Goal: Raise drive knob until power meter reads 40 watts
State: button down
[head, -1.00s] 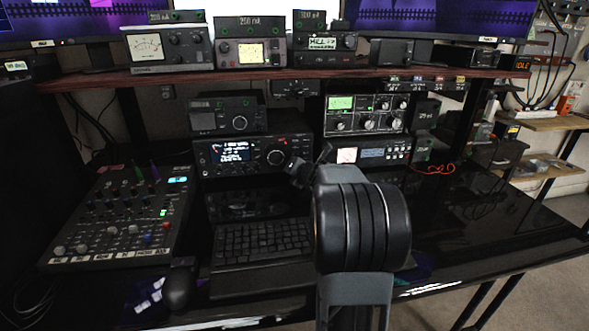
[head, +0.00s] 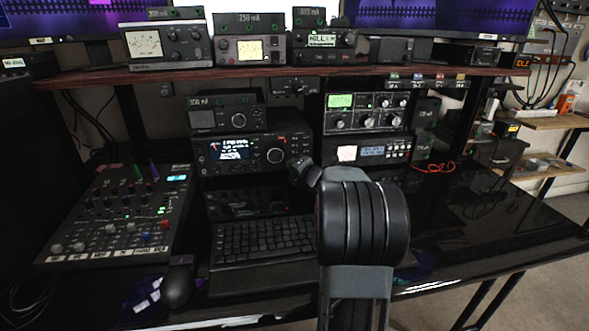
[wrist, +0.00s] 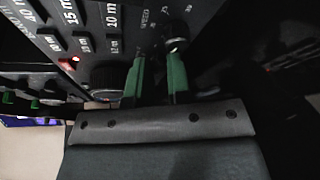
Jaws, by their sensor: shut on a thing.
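The transceiver (head: 207,157) with a lit screen and a large dial stands at the centre of the desk. My gripper (head: 297,163) is at its lower right corner in the head view. In the wrist view, my gripper's green fingers (wrist: 155,78) reach up to a black panel with knobs and buttons and are shut on a small knob, mostly hidden between them. I cannot read its label. A dark knob (wrist: 175,36) shows just above the right finger. Several meters are in the head view, including a lit meter (head: 347,153) right of the transceiver; their readings are too small to tell.
A keyboard (head: 262,238) lies below, a mixer (head: 120,215) stands left, and a shelf (head: 230,75) runs above. The desk's right side is mostly clear.

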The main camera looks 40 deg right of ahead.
jog(key=shift+f+m+t+b, duration=0.1)
jog(key=shift+m+t+b, duration=0.3)
jog(key=shift+m, duration=0.5)
jog(key=c, duration=1.3)
grip_release()
jog(key=shift+c, duration=0.2)
jog(key=shift+s, duration=0.1)
jog(key=shift+s+a+r+p, duration=0.1)
jog(key=shift+s+r+p, duration=0.2)
jog(key=shift+s, duration=1.55)
jog(key=shift+s+a+r+p, duration=0.1)
jog(key=shift+s+p, duration=0.3)
jog(key=shift+s, duration=1.45)
